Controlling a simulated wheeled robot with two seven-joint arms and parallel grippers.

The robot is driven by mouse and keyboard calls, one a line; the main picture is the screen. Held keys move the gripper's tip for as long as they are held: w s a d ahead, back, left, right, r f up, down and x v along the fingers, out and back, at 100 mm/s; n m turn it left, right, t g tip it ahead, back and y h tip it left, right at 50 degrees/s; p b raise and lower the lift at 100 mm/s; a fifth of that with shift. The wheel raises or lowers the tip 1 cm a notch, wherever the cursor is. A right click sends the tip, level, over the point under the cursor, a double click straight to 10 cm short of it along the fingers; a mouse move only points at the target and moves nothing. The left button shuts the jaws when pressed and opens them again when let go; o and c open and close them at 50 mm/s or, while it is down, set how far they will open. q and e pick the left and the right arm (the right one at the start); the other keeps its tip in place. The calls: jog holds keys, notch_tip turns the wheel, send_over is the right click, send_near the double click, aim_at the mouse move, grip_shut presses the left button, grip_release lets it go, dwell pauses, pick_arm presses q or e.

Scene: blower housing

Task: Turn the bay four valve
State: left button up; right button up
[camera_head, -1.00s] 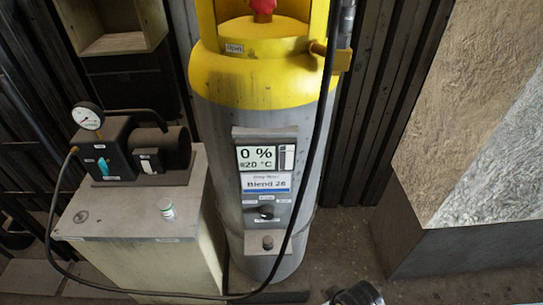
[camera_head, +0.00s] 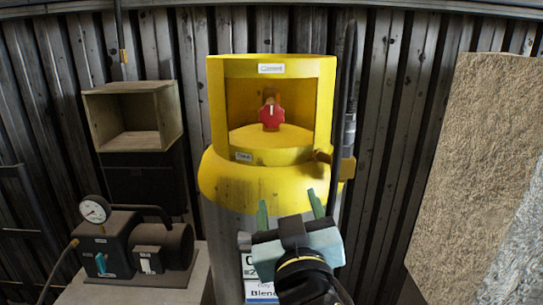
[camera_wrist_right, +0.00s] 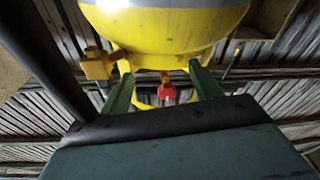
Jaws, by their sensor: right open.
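The red valve knob (camera_head: 271,114) sits inside the opening of the yellow collar (camera_head: 325,105) on top of the tank (camera_head: 222,240). A label on the collar's top rim seems to read "Closed", and another sits lower left of the opening. My right gripper (camera_head: 290,205) is open and empty, below and in front of the knob, with its green fingers pointing up. In the right wrist view the red knob (camera_wrist_right: 167,93) shows between the two spread fingers, beyond their tips. The tank's display is mostly hidden behind my right gripper. My left gripper is not in view.
A pump with a gauge (camera_head: 95,210) stands on a cabinet at the left. An open wooden box (camera_head: 130,115) is on the wall above it. A black hose (camera_head: 348,110) and yellow side fitting (camera_head: 340,165) are right of the collar. A rough panel (camera_head: 475,160) stands at right.

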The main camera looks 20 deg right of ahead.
aim_at(273, 120)
notch_tip(273, 120, up, 7)
jog(key=s+a+t, duration=0.1)
jog(key=a+t, duration=0.1)
jog(key=t, duration=0.1)
jog(key=p+x, duration=0.3)
jog(key=x, duration=1)
jog(key=shift+d+r, duration=0.1)
jog(key=shift+d, duration=0.05)
jog(key=c, duration=1)
